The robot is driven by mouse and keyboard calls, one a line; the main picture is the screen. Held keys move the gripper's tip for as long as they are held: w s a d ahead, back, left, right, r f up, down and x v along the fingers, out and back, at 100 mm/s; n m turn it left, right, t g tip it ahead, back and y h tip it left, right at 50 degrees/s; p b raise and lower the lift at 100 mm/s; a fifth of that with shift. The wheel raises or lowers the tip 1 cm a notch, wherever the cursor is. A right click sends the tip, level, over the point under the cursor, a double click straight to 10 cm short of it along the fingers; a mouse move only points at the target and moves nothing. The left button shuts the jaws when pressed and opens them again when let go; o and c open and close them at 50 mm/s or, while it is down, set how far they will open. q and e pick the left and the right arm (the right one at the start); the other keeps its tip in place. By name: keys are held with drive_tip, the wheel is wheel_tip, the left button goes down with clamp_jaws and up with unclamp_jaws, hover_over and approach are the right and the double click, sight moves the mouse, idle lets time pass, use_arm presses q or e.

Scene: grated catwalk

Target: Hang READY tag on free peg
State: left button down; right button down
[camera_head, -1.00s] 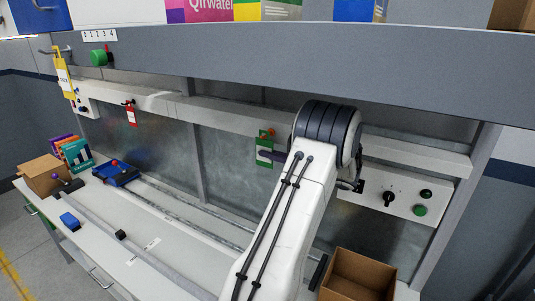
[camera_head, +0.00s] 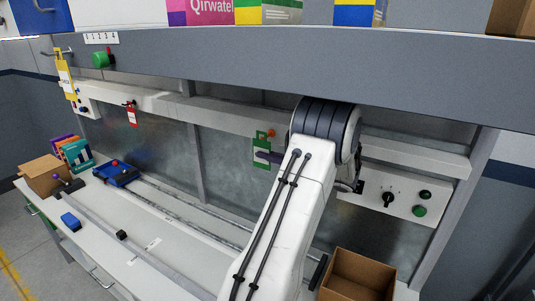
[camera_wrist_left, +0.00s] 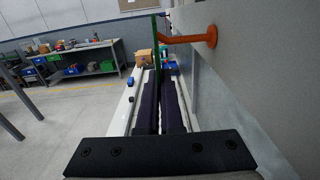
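A green tag (camera_head: 261,146) with a pale label hangs upright at the back panel in the head view; its lettering is too small to read. An orange-red peg (camera_head: 271,132) sticks out at its top. In the left wrist view the tag (camera_wrist_left: 156,45) is edge-on, at the outer end of the orange peg (camera_wrist_left: 190,38); I cannot tell whether the peg passes through its hole. My left gripper (camera_head: 268,156) has its dark fingers nearly together on the tag's lower part, also in the left wrist view (camera_wrist_left: 160,78). My right gripper is not in view.
A red tag (camera_head: 132,117) and a yellow tag (camera_head: 66,80) hang farther left. A control box (camera_head: 390,198) with knobs is right of my arm. An open carton (camera_head: 355,275) stands on the bench below. A grey shelf edge (camera_head: 300,60) runs above.

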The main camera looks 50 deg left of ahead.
use_arm(q)
drive_tip(key=shift+s+d, duration=0.15)
drive_tip(key=shift+s, duration=0.3)
drive_tip(key=shift+s+d+r, duration=0.1)
drive_tip(key=shift+s+d, duration=0.2)
drive_tip(key=shift+s, duration=0.6)
drive_tip(key=shift+s+d, duration=0.3)
drive_tip(key=shift+s, duration=0.6)
idle(0.3)
